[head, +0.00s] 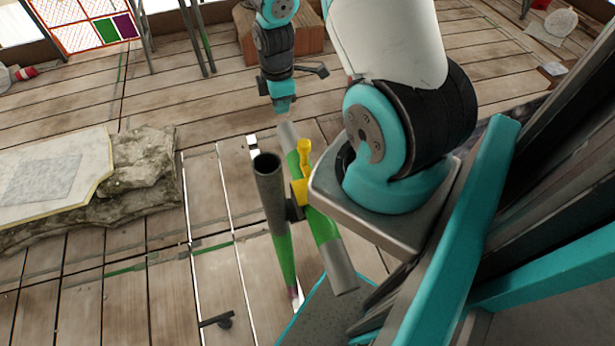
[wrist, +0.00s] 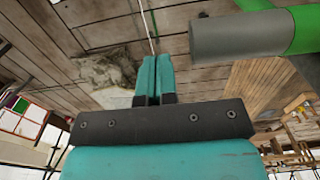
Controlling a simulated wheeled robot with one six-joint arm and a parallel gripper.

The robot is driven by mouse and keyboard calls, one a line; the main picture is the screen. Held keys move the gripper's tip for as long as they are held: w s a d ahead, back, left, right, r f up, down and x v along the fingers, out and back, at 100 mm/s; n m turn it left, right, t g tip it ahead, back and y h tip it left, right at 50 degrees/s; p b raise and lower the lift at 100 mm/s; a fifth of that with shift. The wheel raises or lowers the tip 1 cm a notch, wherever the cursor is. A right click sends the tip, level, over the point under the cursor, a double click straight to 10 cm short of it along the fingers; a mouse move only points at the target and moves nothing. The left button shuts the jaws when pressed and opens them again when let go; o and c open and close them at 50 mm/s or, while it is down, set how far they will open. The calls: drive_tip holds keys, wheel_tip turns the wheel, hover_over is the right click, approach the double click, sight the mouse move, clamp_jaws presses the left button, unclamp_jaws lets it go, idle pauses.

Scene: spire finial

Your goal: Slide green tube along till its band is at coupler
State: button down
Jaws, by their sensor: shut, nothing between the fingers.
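A green tube with grey ends (head: 323,228) runs slantwise through the yellow coupler (head: 299,190), beside an upright tube with a dark grey top and green lower part (head: 269,195). A yellow lever stands up from the coupler. I cannot clearly make out a band on the slanting tube. My gripper (head: 283,108) is shut and empty near the tube's far grey end. In the wrist view my teal fingers (wrist: 153,62) are together, and a grey tube end with green behind it (wrist: 240,35) lies to their right, apart from them. The coupler is not clear there.
A rock with a pale slab (head: 60,175) lies at the left on the plank floor. A wooden box (head: 290,40) stands behind my gripper. A small dark bracket (head: 220,320) shows low in the head view. The planks between the rock and the tubes look mostly clear.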

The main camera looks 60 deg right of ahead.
drive_tip(key=shift+r+p, duration=1.45)
drive_tip(key=shift+r, duration=0.7)
